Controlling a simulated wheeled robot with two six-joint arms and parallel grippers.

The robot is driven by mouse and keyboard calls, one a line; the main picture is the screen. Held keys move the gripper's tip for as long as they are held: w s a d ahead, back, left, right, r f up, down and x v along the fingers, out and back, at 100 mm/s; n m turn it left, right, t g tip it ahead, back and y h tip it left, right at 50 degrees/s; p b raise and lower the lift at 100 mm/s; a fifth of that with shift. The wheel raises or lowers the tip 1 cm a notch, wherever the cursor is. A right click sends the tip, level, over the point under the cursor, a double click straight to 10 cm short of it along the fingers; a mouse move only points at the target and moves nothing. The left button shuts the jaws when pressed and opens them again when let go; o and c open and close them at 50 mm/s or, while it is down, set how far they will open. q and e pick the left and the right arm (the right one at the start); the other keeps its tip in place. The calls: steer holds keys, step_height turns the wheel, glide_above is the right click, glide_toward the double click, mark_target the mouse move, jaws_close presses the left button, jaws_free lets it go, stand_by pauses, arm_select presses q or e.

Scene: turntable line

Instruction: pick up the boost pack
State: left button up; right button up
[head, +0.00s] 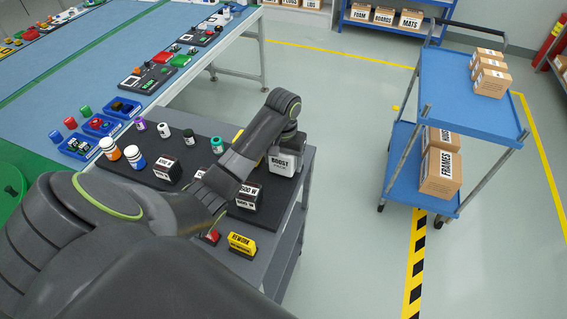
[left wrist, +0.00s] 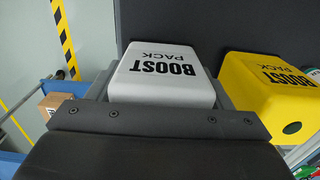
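A white boost pack (head: 285,163) stands near the far right corner of the grey cart, its label facing me. My left gripper (head: 284,137) is over it, pointing down. In the left wrist view the white boost pack (left wrist: 165,78) lies between the two grey fingers, which sit close along its sides. I cannot tell whether they press on it. A yellow boost pack (left wrist: 268,98) stands beside it in that view. In the head view my left arm mostly hides the yellow pack (head: 238,136). My right gripper is not in view.
A blue trolley (head: 470,95) with cartons stands to the right. The floor between is clear. A long blue-topped table (head: 130,45) is at the left.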

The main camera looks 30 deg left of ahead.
arm_select(q)
steer(key=c, duration=1.3)
steer(key=shift+w+r, duration=0.1)
